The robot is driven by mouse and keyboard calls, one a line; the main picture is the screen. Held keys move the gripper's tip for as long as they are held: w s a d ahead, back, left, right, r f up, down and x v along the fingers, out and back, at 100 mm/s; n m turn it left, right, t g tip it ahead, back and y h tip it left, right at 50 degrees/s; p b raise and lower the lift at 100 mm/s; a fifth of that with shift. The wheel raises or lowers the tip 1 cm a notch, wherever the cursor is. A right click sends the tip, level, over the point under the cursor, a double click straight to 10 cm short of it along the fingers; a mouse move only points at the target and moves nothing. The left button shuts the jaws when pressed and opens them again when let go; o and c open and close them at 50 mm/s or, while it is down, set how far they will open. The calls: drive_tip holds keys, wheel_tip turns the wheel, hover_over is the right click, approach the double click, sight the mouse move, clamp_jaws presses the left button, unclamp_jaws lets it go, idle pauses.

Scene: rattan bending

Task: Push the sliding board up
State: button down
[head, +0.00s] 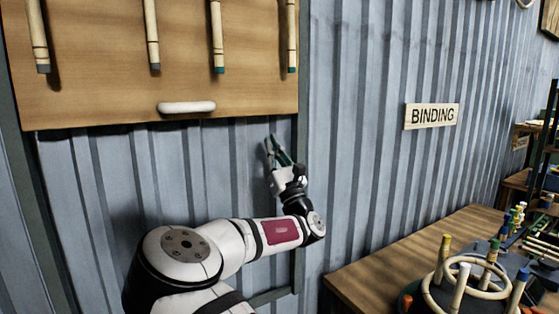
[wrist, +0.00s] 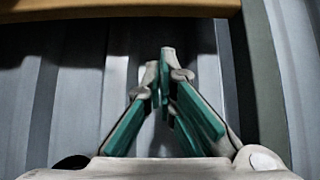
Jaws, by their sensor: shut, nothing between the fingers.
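The sliding board (head: 110,95) is a wooden panel at the upper left of the head view, with several bamboo-like canes on its face and a white handle (head: 186,108) near its lower edge. Its lower edge (wrist: 110,12) also crosses the top of the wrist view. My gripper (head: 272,143) is shut and empty, pointing up just below the board's lower edge, near its right end. In the wrist view my gripper (wrist: 164,58) shows its fingertips together, apparently a little short of the edge. I cannot tell the exact gap.
A corrugated metal wall (head: 375,160) stands behind, with a dark vertical frame rail (head: 302,180) at the board's right side. A wooden table (head: 400,255) with a ring-topped peg stand (head: 470,275) is at the lower right.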

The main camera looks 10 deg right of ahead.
sight(271, 79)
drive_tip(key=shift+w+r+p, duration=0.1)
drive_tip(key=shift+r+p, duration=0.5)
drive_tip(key=shift+r, duration=1.5)
wheel_tip(271, 79, up, 13)
drive_tip(key=shift+r+p, duration=0.15)
drive_tip(key=shift+p, duration=0.8)
